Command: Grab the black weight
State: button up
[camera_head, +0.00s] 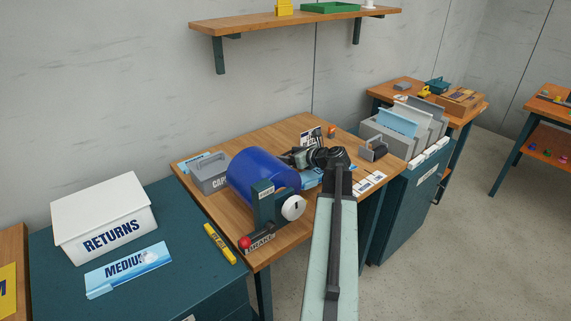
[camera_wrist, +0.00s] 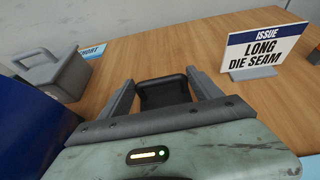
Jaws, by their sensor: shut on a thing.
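The black weight (camera_wrist: 163,94) sits between the two fingers of my gripper (camera_wrist: 162,90) in the wrist view, just above or on the wooden bench; I cannot tell whether it is lifted. The fingers are shut on it, one on each side. Its lower part is hidden behind the gripper body. In the head view my gripper (camera_head: 289,158) is over the bench behind the blue cylinder (camera_head: 258,172), and the weight cannot be made out clearly there.
A grey block with a handle (camera_wrist: 58,75) stands at the left, also in the head view (camera_head: 208,177). An ISSUE LONG DIE SEAM sign (camera_wrist: 262,52) stands at the right. Another grey block (camera_head: 373,148) is at the bench's right. A shelf (camera_head: 290,20) hangs above.

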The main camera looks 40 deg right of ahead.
notch_tip(320, 180, up, 10)
jog(key=p, duration=1)
jog(key=shift+s+d, duration=0.1)
